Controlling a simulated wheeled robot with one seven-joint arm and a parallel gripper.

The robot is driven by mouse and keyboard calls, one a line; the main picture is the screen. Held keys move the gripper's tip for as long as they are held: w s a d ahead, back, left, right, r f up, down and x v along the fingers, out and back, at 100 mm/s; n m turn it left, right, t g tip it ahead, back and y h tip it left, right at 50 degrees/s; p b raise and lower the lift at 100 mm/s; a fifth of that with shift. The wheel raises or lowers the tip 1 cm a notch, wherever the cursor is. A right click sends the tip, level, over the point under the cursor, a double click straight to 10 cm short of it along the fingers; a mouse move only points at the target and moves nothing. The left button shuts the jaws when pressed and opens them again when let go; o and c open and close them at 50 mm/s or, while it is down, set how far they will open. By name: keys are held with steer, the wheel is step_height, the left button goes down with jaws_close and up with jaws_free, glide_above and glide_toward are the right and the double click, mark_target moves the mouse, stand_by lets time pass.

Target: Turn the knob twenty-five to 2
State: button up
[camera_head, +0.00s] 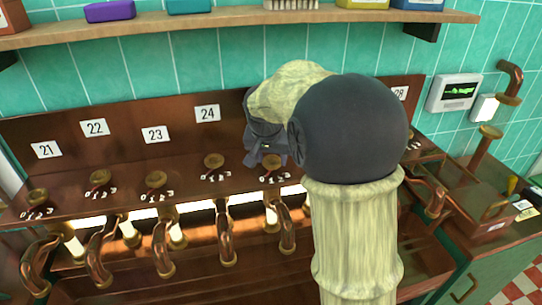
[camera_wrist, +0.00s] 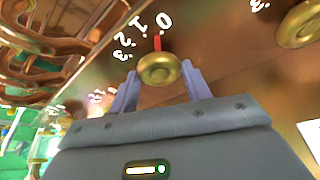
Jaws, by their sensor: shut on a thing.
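The brass knob right of the one under label 24 (camera_head: 208,114) is at my gripper (camera_head: 266,158); label 25 is hidden behind my arm. This knob (camera_head: 272,162) shows just below the gripper, with its numbers beneath. In the wrist view the knob (camera_wrist: 160,69) sits between the two grey fingers of my gripper (camera_wrist: 159,72), which are shut on it from both sides. The knob's red pointer (camera_wrist: 157,43) lies between 0 and 1, nearer 0.
Knobs 21 (camera_head: 37,195), 22 (camera_head: 100,177), 23 (camera_head: 155,179) and 24 (camera_head: 214,161) stand left along the copper panel. Curved copper spouts (camera_head: 163,256) hang below. A wooden shelf (camera_head: 170,29) runs above. My arm hides the panel's middle right.

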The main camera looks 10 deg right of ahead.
steer(key=n, duration=0.2)
steer(key=n+y+p, duration=0.1)
steer(key=n+y, duration=0.1)
steer(key=n, duration=0.1)
steer(key=shift+d+r+n+t, duration=0.15)
steer(key=shift+d+n+t, duration=0.1)
steer(key=shift+n+t, duration=0.05)
steer(key=shift+n+y+p, duration=0.3)
steer(key=shift+n+y, duration=0.6)
steer(key=shift+n, duration=1.4)
steer(key=o, duration=1)
steer(key=v, duration=1.7)
steer(key=shift+w+r, duration=0.25)
steer(key=shift+w, duration=0.1)
